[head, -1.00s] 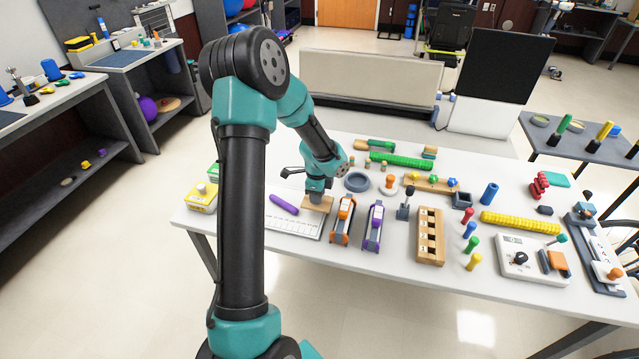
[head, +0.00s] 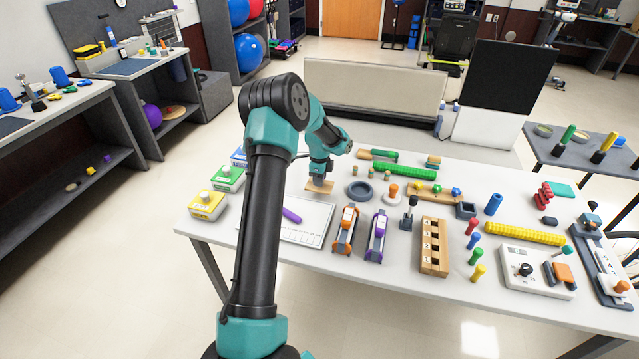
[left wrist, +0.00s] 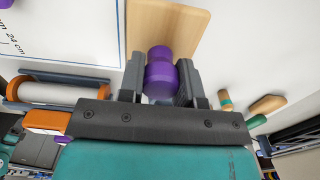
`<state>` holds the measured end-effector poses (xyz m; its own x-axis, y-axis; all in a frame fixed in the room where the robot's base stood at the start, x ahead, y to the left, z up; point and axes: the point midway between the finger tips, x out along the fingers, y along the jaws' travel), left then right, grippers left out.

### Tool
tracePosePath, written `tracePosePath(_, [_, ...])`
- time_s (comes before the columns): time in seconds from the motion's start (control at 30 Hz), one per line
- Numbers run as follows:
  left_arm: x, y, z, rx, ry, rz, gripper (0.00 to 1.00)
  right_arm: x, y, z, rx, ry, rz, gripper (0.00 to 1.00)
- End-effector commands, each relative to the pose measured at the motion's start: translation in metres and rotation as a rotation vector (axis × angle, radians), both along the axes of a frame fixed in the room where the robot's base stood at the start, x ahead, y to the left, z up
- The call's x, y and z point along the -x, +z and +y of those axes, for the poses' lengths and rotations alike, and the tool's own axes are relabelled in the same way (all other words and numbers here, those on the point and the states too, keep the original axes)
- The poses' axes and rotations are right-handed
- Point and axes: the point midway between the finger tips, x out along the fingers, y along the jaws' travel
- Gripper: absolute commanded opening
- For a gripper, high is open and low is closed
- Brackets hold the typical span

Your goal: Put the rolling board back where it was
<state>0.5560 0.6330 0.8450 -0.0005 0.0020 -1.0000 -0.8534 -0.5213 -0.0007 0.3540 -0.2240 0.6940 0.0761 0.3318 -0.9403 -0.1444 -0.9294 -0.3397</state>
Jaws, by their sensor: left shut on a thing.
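The rolling board is a flat light-wood board (head: 318,186) with a purple knob (left wrist: 160,75) on top. My left gripper (head: 319,180) comes down over it; in the left wrist view its two fingers are closed on the purple knob, with the wood (left wrist: 165,22) beyond. The board is at the back left of the table, behind the white ruled mat (head: 312,236). I cannot tell whether its underside touches the table. A purple roll (head: 291,215) lies on the mat. My right gripper is not in view.
Yellow (head: 207,205) and green (head: 228,178) boxes stand left of the board. A grey ring (head: 359,191) sits to its right, and a green ribbed roll (head: 404,171) lies farther back right. Orange (head: 346,229) and purple (head: 377,236) roller stands are beside the mat.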

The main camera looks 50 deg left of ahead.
Motion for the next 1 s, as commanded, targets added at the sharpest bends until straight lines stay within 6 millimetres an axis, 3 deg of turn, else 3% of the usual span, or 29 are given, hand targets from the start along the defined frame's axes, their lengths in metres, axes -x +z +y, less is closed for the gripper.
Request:
tracePosePath(0.57, [-0.011,-0.002,0.013,0.000,0.000,0.000,0.13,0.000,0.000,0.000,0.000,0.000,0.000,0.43])
tracePosePath(0.8, [-0.012,-0.032,0.014,0.001,-0.002,0.002,0.13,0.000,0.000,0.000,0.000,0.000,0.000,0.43])
tracePosePath(1.0, [-0.012,-0.037,0.014,0.000,-0.001,0.000,0.13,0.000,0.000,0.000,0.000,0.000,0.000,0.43])
